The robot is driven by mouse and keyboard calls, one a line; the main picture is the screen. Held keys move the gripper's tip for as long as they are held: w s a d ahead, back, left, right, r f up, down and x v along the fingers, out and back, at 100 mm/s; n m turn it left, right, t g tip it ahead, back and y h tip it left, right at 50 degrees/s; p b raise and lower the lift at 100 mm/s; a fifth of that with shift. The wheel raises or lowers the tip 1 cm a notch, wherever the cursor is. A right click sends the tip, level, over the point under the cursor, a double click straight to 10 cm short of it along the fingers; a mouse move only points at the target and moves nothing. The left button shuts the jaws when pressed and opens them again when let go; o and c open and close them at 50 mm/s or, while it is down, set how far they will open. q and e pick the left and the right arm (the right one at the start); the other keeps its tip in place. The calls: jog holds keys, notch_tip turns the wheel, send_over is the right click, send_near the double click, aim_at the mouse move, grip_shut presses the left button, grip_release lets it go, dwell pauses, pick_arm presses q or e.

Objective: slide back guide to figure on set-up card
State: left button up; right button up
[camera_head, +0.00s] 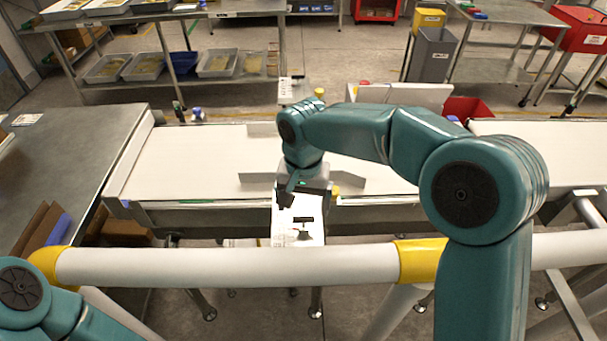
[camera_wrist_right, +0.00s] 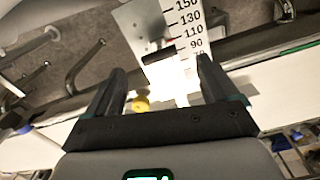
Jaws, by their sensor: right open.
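My right gripper (camera_head: 306,192) reaches over the belt to its front edge, fingers spread and nothing between them in its grip. A white scale plate (camera_head: 297,228) juts out under it. In the wrist view this scale (camera_wrist_right: 187,28) reads 150 down to about 70, with a black pointer bar (camera_wrist_right: 158,56) across it. A yellow knob (camera_wrist_right: 140,104) shows near the left finger. A grey guide plate (camera_head: 257,178) stands along the belt's front side; the back guide (camera_head: 262,130) is partly hidden by my arm. Another yellow knob (camera_head: 319,92) is behind it. I cannot make out a set-up card figure. My left gripper is out of view.
The white belt (camera_head: 200,160) is clear at left. A white rail (camera_head: 230,266) with yellow joints crosses in front. A steel table (camera_head: 65,135) is at left.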

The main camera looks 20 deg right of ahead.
notch_tip(320, 180, up, 11)
dwell(0.5)
